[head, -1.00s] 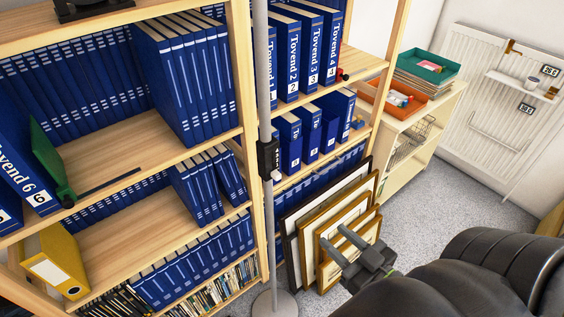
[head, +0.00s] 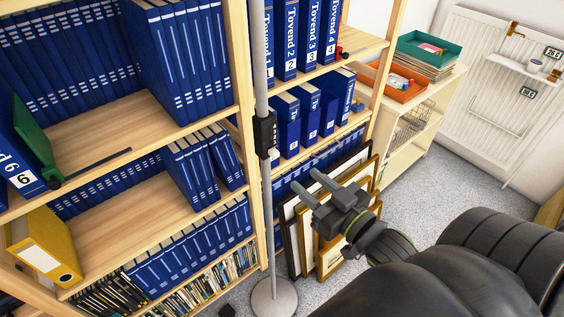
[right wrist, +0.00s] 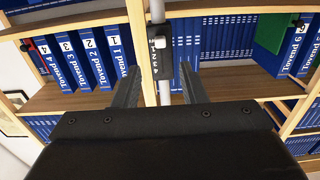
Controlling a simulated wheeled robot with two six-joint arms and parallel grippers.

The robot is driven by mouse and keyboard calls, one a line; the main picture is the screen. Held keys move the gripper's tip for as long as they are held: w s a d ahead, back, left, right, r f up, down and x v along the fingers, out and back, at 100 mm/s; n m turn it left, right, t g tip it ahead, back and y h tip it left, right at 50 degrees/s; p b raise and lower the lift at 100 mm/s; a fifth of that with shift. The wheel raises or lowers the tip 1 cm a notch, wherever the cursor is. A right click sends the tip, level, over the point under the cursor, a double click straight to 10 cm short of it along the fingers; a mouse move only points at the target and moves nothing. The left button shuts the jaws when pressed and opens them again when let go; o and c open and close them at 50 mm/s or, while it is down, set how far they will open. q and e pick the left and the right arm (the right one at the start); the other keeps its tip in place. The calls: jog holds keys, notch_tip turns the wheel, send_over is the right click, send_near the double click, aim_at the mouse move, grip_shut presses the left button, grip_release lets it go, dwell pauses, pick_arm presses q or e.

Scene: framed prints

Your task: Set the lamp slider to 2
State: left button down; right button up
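The lamp slider (head: 265,134) is a black box on the grey lamp pole (head: 261,60), marked with numbers 1 to 4. Its pale knob (head: 274,153) sits at the box's lower end in the head view. In the right wrist view, which is upside down, the knob (right wrist: 160,42) is beside the 1 end of the scale. My right gripper (head: 303,177) is open and empty, to the right of and below the slider, apart from it. In the right wrist view the pole and slider appear between its fingers (right wrist: 160,70). My left gripper is not in view.
A wooden bookcase with blue binders (head: 195,75) stands behind the pole. Framed prints (head: 330,245) lean against it, partly hidden by my right gripper. The round lamp base (head: 275,298) stands on the floor. A low shelf (head: 430,130) with trays is at the right.

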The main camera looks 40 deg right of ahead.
aim_at(277, 156)
jog(key=w, duration=0.6)
jog(key=w+p, duration=0.1)
jog(key=w, duration=0.2)
jog(key=shift+w+a, duration=0.15)
jog(key=shift+a, duration=0.25)
grip_shut()
